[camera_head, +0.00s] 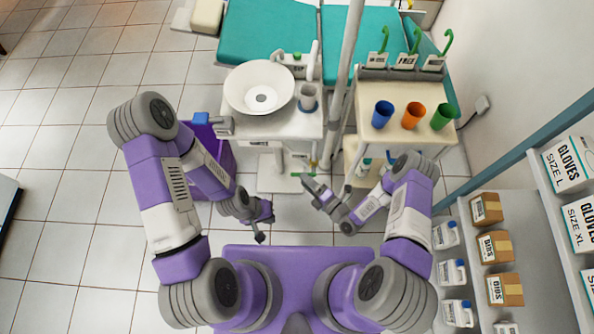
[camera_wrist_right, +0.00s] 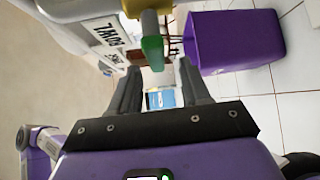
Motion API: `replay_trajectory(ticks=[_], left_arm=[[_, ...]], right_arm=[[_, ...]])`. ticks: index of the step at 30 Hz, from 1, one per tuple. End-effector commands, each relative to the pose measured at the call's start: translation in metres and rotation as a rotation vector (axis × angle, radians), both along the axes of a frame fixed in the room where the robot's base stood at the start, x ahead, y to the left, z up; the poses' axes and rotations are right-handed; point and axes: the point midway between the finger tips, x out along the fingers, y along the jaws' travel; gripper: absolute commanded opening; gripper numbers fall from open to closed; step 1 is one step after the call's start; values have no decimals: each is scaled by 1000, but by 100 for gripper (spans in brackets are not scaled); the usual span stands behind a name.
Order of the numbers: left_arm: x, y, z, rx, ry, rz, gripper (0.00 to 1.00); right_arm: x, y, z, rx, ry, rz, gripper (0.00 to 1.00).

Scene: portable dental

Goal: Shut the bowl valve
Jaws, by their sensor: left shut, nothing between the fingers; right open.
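In the head view a small green handle (camera_head: 301,175) shows low under the white dental unit. My right gripper (camera_head: 307,183) is just below it in that picture. In the right wrist view my right gripper (camera_wrist_right: 158,68) is open, with the green handle's end between its fingertips in the picture; contact cannot be told. My left gripper (camera_head: 260,236) is shut and empty, lower left, away from the unit.
The white bowl (camera_head: 242,88) sits on top of the unit. A purple bin (camera_wrist_right: 258,50) stands close by on the tiled floor. A cart with blue, orange and green cups (camera_head: 412,115) is at the right. Shelves with boxes (camera_head: 502,288) line the right side.

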Motion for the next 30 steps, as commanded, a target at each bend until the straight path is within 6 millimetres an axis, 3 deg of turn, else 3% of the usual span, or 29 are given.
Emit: replay_trajectory(ticks=[9, 21, 30], left_arm=[[0, 0, -14, 0, 0, 0, 0], [0, 0, -15, 0, 0, 0, 0], [0, 0, -15, 0, 0, 0, 0]], right_arm=[[33, 33, -4, 1, 0, 1, 47], [39, 38, -3, 1, 4, 0, 45], [39, 38, -4, 1, 4, 0, 0]])
